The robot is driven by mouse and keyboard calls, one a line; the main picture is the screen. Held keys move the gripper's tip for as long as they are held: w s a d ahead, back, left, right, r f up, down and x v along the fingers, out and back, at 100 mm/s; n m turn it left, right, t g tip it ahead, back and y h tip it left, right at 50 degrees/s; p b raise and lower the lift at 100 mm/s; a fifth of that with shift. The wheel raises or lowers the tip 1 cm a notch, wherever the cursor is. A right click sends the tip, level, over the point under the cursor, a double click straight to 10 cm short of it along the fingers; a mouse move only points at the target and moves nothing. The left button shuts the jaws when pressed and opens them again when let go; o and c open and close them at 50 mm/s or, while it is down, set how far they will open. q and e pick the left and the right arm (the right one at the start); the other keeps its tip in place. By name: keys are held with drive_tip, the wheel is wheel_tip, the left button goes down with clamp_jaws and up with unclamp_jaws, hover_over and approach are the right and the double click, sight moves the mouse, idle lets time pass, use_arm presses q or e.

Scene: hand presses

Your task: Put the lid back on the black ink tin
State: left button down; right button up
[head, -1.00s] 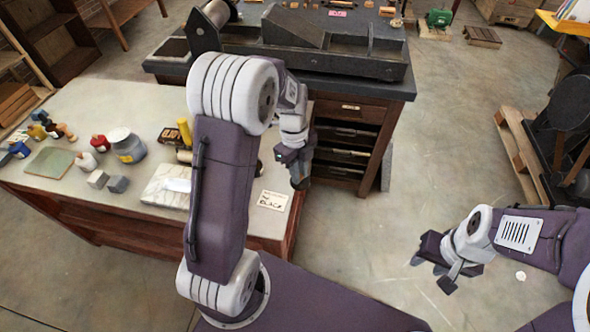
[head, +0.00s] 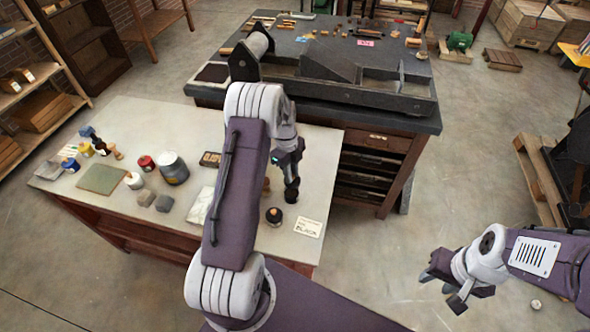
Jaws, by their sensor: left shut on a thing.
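The black ink tin (head: 273,216) stands upright on the pale table, just left of a card (head: 309,227) reading BLACK. It looks dark, with a small brownish spot on top. My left gripper (head: 290,172) points down, a little behind and to the right of the tin in the picture. It is shut on a small dark round piece, which looks like the lid (head: 291,191). The lid appears apart from the tin; its exact height is hard to tell. My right gripper (head: 442,288) is open and empty over the floor at the lower right.
On the table (head: 135,115) to the left are a grey jar (head: 173,168), a red-topped pot (head: 146,163), grey blocks (head: 146,198), a green slab (head: 101,179) and several small bottles. My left arm hides part of a white stack (head: 200,207). A press bench (head: 400,120) stands behind.

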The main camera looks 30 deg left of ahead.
use_arm(q)
drive_tip(key=shift+a+f, duration=0.25)
drive_tip(key=shift+f, duration=0.25)
wheel_tip(320, 180, down, 5)
drive_tip(key=b, duration=0.4)
drive_tip(key=shift+d+r, duration=0.1)
drive_tip(key=shift+r, duration=0.1)
drive_tip(key=shift+f+b, duration=0.3)
drive_tip(key=shift+f, duration=0.25)
drive_tip(key=shift+f, duration=0.1)
idle(0.6)
drive_tip(key=c, duration=0.8)
unclamp_jaws()
drive_tip(key=shift+o, duration=0.2)
